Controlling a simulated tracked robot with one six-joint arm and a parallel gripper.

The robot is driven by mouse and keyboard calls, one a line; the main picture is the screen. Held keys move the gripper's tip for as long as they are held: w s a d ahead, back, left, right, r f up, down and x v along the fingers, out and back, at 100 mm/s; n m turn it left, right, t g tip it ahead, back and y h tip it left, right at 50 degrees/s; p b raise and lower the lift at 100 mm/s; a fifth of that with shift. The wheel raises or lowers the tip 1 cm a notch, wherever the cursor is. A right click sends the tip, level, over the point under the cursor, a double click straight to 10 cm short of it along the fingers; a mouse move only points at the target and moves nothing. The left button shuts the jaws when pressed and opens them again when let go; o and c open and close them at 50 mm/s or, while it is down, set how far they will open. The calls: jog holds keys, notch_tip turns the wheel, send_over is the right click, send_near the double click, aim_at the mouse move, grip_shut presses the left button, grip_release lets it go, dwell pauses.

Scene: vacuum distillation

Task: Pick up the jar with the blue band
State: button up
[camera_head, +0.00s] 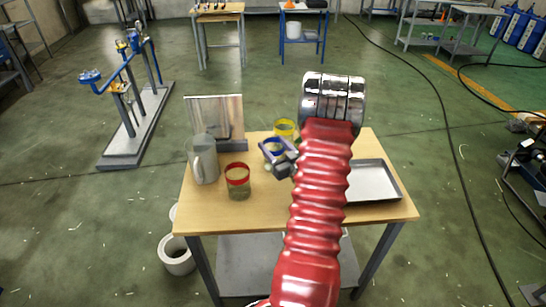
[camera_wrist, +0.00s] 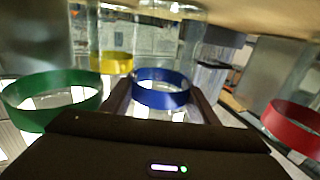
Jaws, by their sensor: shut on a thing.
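The jar with the blue band (camera_head: 274,146) is at the back middle of the wooden table. In the wrist view the blue band (camera_wrist: 161,90) sits between the two fingers. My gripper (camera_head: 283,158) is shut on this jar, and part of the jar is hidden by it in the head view. I cannot tell whether the jar's base touches the table.
The yellow-banded jar (camera_head: 284,129) stands just behind; the red-banded jar (camera_head: 238,182) and a grey pitcher (camera_head: 204,160) stand left. A green-banded jar (camera_wrist: 52,98) shows close by in the wrist view. A metal tray (camera_head: 374,183) lies right. An upright panel (camera_head: 216,118) stands at back left.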

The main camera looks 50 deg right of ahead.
jog(key=shift+r, duration=0.1)
notch_tip(320, 180, up, 10)
dwell(0.7)
dwell(0.3)
